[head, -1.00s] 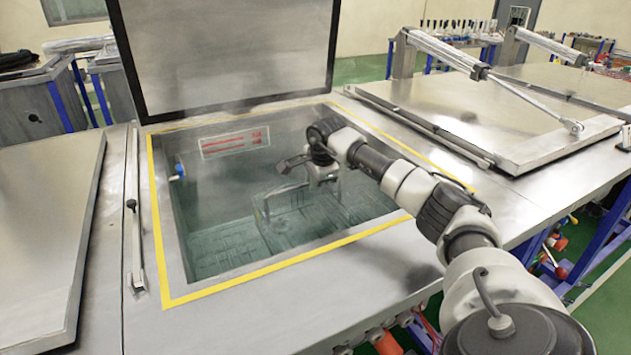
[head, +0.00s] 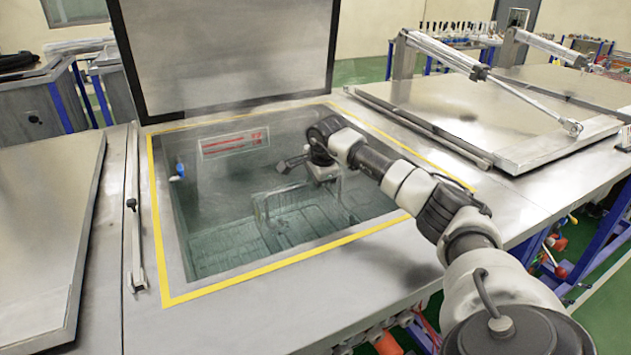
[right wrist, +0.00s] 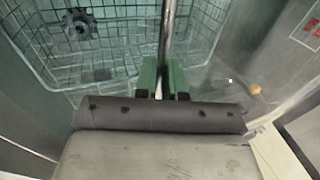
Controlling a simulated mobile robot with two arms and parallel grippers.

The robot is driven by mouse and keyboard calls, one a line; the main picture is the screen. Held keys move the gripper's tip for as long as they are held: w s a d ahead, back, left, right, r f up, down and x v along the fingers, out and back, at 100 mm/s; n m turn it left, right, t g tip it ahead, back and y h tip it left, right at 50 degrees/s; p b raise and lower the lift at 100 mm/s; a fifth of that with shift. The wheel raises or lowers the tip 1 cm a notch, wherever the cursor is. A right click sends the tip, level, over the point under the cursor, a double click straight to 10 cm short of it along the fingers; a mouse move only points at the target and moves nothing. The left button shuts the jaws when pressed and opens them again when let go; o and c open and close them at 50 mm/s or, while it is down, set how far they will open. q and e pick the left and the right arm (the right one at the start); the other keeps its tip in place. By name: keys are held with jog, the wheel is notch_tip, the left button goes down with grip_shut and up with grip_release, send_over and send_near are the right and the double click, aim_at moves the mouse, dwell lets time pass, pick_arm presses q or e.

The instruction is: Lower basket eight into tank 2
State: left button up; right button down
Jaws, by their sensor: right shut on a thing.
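The open tank (head: 184,236) has a yellow border around its mouth, with its lid (head: 228,50) standing raised behind it. My right gripper (head: 323,182) reaches down inside the tank. In the right wrist view its green fingers (right wrist: 163,82) are shut on the metal handle rod (right wrist: 167,35) of a wire basket (right wrist: 110,72). A dark round part (right wrist: 78,22) lies in the basket. In the head view the handle (head: 262,207) shows below the gripper, and the basket body is faint and blurred down in the tank. I cannot read the basket's number. My left gripper is out of view.
A red-lettered label (head: 234,143) is on the tank's back wall, and a blue fitting (head: 180,171) is on its left wall. Closed lids lie to the left (head: 45,225) and right (head: 500,115). Bare metal deck (head: 270,300) lies in front.

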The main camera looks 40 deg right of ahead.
jog(key=c, duration=1.1)
grip_release()
jog(key=shift+f, duration=0.65)
jog(key=shift+r, duration=0.1)
jog(key=shift+s+a, duration=0.1)
jog(key=w+p+v, duration=0.1)
jog(key=p+v, duration=0.3)
jog(key=v, duration=0.3)
jog(key=w+r+p+v, duration=0.1)
jog(key=p+v, duration=0.3)
jog(key=v, duration=0.3)
jog(key=w+d+p+v, duration=0.1)
jog(key=p+v, duration=0.3)
jog(key=v, duration=0.4)
jog(key=shift+w+d+r, duration=0.15)
jog(key=shift+w+r, duration=0.1)
jog(key=shift+w, duration=0.2)
